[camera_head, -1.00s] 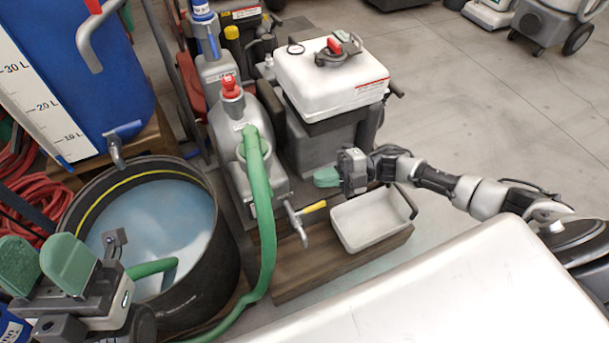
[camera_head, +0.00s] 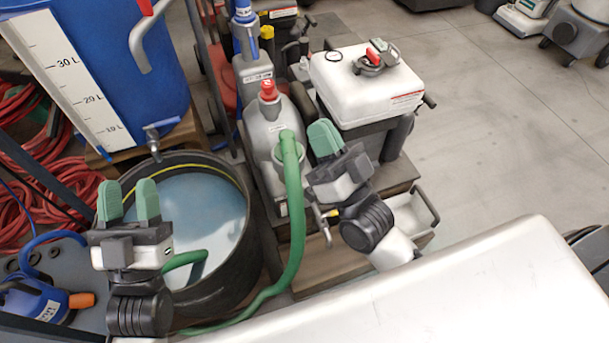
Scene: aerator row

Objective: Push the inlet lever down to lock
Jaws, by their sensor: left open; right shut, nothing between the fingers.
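The grey aerator body (camera_head: 268,125) with a red cap (camera_head: 268,90) stands in the middle. A green hose (camera_head: 292,190) runs from its side port down to the floor area. Low on it, a metal spout (camera_head: 325,230) with a yellow handle is mostly hidden behind my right gripper. My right gripper (camera_head: 323,139) is shut and empty, just right of the hose's upper end. My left gripper (camera_head: 129,200) is open and empty at the tub's left edge.
A black tub (camera_head: 222,285) of bluish water stands left of the hose, with a green hose end in it. A blue graduated barrel (camera_head: 165,90) is behind it. A pale tray (camera_head: 412,222) lies right of my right arm.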

